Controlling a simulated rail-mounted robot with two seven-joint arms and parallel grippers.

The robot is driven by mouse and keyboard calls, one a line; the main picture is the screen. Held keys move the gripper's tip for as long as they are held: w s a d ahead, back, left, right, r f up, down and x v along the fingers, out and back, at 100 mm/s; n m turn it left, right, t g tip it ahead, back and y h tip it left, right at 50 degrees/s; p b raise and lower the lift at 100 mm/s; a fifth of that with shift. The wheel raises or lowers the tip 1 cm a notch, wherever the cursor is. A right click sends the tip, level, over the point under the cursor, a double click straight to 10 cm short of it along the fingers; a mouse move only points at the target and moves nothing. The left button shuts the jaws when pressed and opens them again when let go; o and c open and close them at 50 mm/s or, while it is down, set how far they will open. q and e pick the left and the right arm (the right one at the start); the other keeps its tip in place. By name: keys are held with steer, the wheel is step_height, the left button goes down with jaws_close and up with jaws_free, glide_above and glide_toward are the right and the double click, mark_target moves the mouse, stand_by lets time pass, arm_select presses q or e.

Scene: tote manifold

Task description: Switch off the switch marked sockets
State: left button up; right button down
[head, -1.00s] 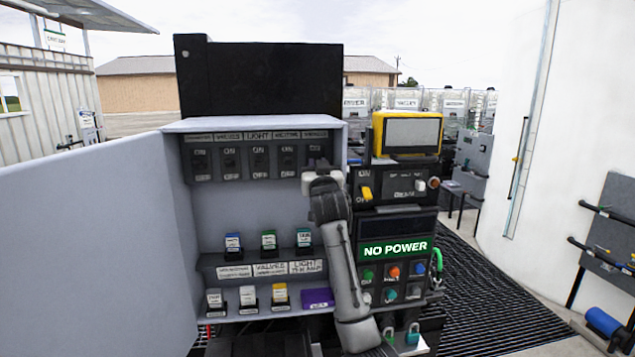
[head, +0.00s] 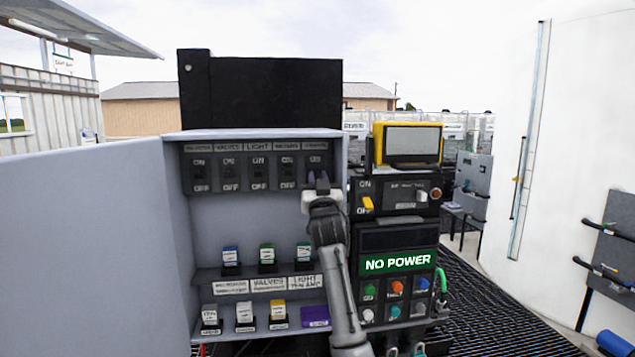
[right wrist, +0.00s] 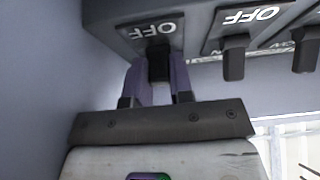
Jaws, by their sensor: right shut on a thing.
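A row of several black switches (head: 258,175) with ON above and OFF below runs along the top of the open grey cabinet. The small name labels above them are partly too blurred to read, and I cannot make out the word sockets. My right gripper (head: 321,181) is at the rightmost switch. In the right wrist view, my gripper's purple fingers (right wrist: 157,82) are shut on that switch's dark lever (right wrist: 158,64), beside an inverted OFF mark. The lever is mostly hidden in the head view, so its exact position is unclear. My left gripper is out of view.
The cabinet's open door (head: 90,240) fills the left. Lower shelves (head: 232,271) hold several coloured blocks. A control panel (head: 398,230) with a lit NO POWER display (head: 398,262) and several buttons stands to the right of my right arm.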

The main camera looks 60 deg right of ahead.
steer(key=c, duration=1.1)
jaws_free()
steer(key=shift+o, duration=0.5)
steer(key=shift+f, duration=0.1)
steer(key=shift+s+a+f, duration=0.15)
steer(key=shift+a, duration=0.05)
steer(key=b+v, duration=0.4)
steer(key=v, duration=0.9)
